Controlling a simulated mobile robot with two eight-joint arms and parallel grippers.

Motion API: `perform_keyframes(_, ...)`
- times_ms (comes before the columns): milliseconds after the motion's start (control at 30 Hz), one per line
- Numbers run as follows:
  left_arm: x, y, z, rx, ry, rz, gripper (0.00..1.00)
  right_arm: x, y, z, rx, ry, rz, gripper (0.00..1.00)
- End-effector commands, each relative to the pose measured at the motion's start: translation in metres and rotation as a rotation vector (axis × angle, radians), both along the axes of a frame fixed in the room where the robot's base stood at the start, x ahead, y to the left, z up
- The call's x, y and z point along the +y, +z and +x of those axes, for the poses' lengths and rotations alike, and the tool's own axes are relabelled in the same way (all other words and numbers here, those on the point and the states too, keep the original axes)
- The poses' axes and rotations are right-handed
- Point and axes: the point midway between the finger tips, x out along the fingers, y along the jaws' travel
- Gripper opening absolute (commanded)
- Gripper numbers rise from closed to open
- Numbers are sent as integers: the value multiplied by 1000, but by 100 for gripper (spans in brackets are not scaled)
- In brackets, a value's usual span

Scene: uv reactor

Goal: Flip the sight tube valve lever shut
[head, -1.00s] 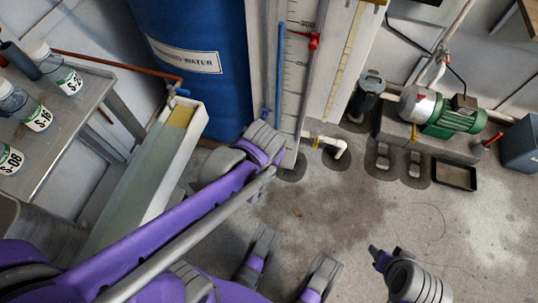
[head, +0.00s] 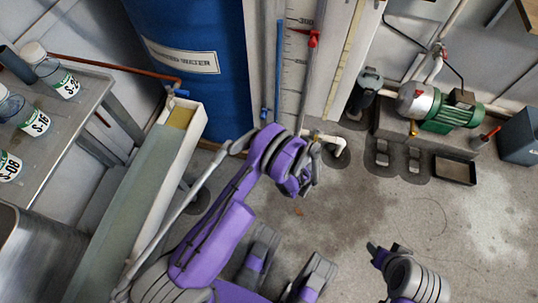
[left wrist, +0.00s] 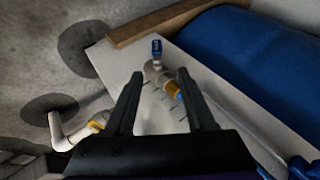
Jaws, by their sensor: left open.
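The white gauge board (head: 295,75) with black scale marks stands upright beside the blue drum in the head view. A thin grey tube runs along it, with a red piece (head: 314,39) near its top. In the left wrist view a small metal valve with a blue lever (left wrist: 156,47) sits near the end of the board (left wrist: 115,60). A yellow fitting (left wrist: 173,88) lies closer in. My left gripper (left wrist: 159,74) is open and empty, its fingertips framing this area with the blue lever beyond them. My right gripper (head: 385,253) is low on the right, away from the board.
The blue drum (head: 190,80) stands left of the board. A white elbow pipe (head: 335,143) sticks out at its foot. A long trough (head: 150,180) and a bottle table (head: 95,95) are left. A green pump (head: 452,114) is right. Floor at lower right is clear.

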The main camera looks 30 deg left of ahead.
Motion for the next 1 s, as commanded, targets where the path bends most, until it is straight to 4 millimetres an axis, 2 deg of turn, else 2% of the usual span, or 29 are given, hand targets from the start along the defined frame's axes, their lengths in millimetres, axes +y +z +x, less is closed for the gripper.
perform_keyframes(33, 0, -8, -1, -3, 2, 9, 55, 0, 0, 0, 0, 0, 0, 55)
perform_keyframes(267, 10, -29, 0, -6, 8, 20, 55, 0, -4, 1, 1, 0, 0, 55)
perform_keyframes(700, 57, -86, 19, -6, 8, 19, 55, 0, -19, 4, 0, 0, 0, 55)
perform_keyframes(1000, 67, -98, 24, -7, 5, 18, 55, 0, -21, 4, 0, 0, 0, 55)
